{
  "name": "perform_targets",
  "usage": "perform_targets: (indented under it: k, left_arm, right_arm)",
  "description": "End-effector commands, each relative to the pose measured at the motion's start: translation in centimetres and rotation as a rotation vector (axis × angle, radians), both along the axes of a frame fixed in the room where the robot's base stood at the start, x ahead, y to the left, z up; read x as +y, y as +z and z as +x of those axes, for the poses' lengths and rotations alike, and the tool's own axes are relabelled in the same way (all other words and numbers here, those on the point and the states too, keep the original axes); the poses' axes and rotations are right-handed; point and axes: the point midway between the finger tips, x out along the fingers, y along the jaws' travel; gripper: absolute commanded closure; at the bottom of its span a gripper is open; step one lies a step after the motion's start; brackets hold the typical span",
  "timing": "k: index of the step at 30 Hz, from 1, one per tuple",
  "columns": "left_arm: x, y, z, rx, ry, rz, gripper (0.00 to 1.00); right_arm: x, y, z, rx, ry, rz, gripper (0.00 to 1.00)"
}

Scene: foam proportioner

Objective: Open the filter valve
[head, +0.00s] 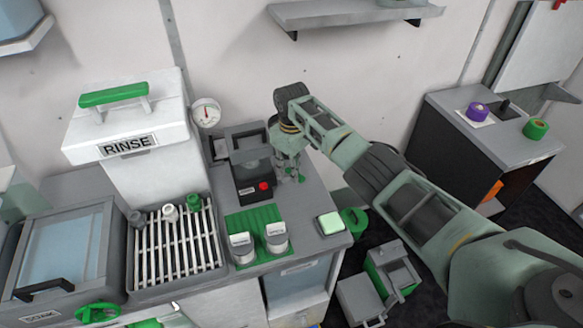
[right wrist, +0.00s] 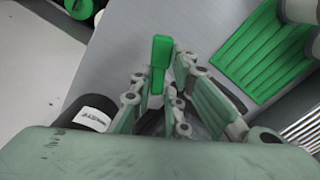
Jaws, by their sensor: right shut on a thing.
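A green lever handle (right wrist: 160,62) stands up between the fingers of my right gripper in the right wrist view. I take it for the filter valve's handle. My right gripper (right wrist: 158,95) is shut on its lower part. In the head view my right gripper (head: 289,172) points down at the back right of the grey counter, just right of a black device with a red button (head: 264,186). Only small green bits show around the fingers there. The valve's body is mostly hidden by the gripper. My left gripper is not in view.
A green ribbed mat (head: 254,219) holds two white-lidded containers (head: 276,238). A slatted rack (head: 175,245), a RINSE box (head: 128,125) and a gauge (head: 206,112) are to the left. A black cylinder with a white label (right wrist: 93,117) stands beside the gripper. The counter's right edge is close.

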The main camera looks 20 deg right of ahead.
Motion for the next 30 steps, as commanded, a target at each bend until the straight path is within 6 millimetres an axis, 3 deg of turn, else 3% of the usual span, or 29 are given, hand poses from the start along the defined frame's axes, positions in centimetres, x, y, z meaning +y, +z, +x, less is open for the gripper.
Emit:
perform_targets:
  k: [3,4,10,22,30]
  left_arm:
    - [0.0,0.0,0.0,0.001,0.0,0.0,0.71]
    - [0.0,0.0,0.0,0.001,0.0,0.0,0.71]
    - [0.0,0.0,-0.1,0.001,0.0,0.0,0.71]
    - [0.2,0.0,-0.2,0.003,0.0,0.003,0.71]
    - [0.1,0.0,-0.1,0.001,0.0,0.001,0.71]
  right_arm:
    - [-0.4,0.6,0.5,-0.015,-0.004,-0.008,1.0]
    - [-0.4,0.6,0.5,-0.015,-0.004,-0.008,0.83]
    - [-0.3,0.4,0.3,-0.011,-0.002,-0.006,0.65]
    - [-0.1,0.8,0.2,-0.007,0.001,-0.002,0.64]
    - [-0.2,5.8,0.3,-0.01,0.0,-0.003,0.64]
